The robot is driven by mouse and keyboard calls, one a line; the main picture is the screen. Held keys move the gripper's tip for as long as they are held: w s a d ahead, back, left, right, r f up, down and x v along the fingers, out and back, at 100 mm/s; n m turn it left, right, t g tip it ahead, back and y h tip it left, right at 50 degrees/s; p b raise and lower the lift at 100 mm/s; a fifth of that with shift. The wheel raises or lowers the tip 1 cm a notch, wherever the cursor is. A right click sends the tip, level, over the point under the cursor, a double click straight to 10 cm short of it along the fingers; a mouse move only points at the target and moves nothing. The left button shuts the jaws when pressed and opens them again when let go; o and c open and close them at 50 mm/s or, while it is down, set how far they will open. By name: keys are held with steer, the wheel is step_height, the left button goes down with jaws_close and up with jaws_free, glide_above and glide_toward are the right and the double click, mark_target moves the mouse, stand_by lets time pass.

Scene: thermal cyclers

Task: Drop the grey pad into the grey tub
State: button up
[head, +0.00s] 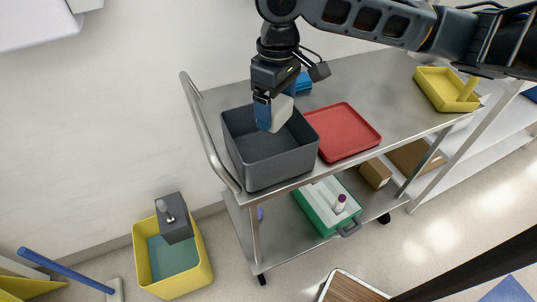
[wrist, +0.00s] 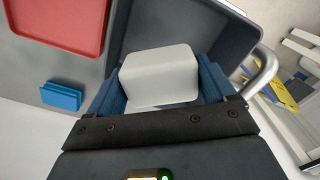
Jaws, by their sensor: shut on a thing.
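The grey pad (head: 281,111) is a pale, rounded block. My gripper (head: 269,115) is shut on it, with a blue finger showing on its left side in the head view. In the wrist view the pad (wrist: 160,75) sits between the two blue fingers. The grey tub (head: 270,173) is a dark, open box at the left end of the metal cart. My gripper and the pad are over the tub's opening, near its back. The tub also shows behind the pad in the wrist view (wrist: 225,35). I cannot tell how far the pad is above the tub's floor.
A red tray (head: 343,131) lies right of the tub on the cart (head: 375,75). A blue item (head: 303,84) is behind the tub. A yellow tray (head: 440,90) is at the cart's far right. A green bin (head: 318,212) is on the lower shelf. A yellow bucket (head: 202,270) stands on the floor.

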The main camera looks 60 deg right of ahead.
step_height(320, 180, down, 2)
steer(key=shift+f+b, duration=0.1)
steer(key=shift+b, duration=0.5)
steer(key=o, duration=0.8)
steer(key=shift+o, duration=0.2)
step_height(320, 180, up, 8)
